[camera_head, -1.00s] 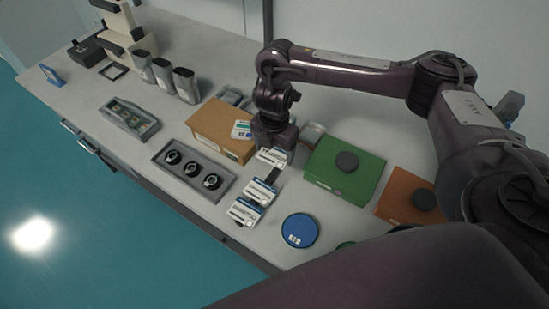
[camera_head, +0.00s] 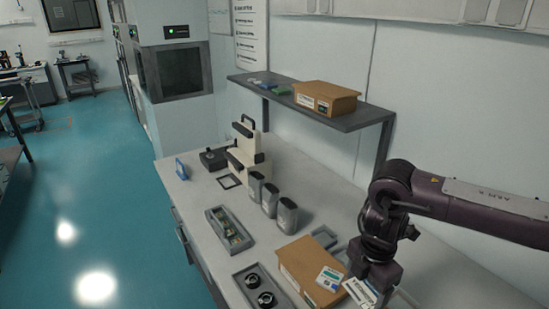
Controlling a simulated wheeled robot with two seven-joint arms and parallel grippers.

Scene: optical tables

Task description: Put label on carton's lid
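A brown carton (camera_head: 297,267) sits closed on the bench at the lower middle. A white-and-green label (camera_head: 330,279) shows at the right side of its lid; I cannot tell whether it lies flat there. My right gripper (camera_head: 369,286) points down just right of the carton. A white-and-blue label (camera_head: 358,292) is right at its fingertips, tilted and partly cut by the frame's lower edge. The fingers are hidden, so their grip on it is unclear. My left gripper is out of view.
Grey tray (camera_head: 229,230) and lens tray (camera_head: 258,291) lie left of the carton. Several grey containers (camera_head: 270,200) and a cream instrument (camera_head: 250,146) stand behind. A wall shelf (camera_head: 350,121) holds another brown carton (camera_head: 326,93). The bench's left edge borders open floor.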

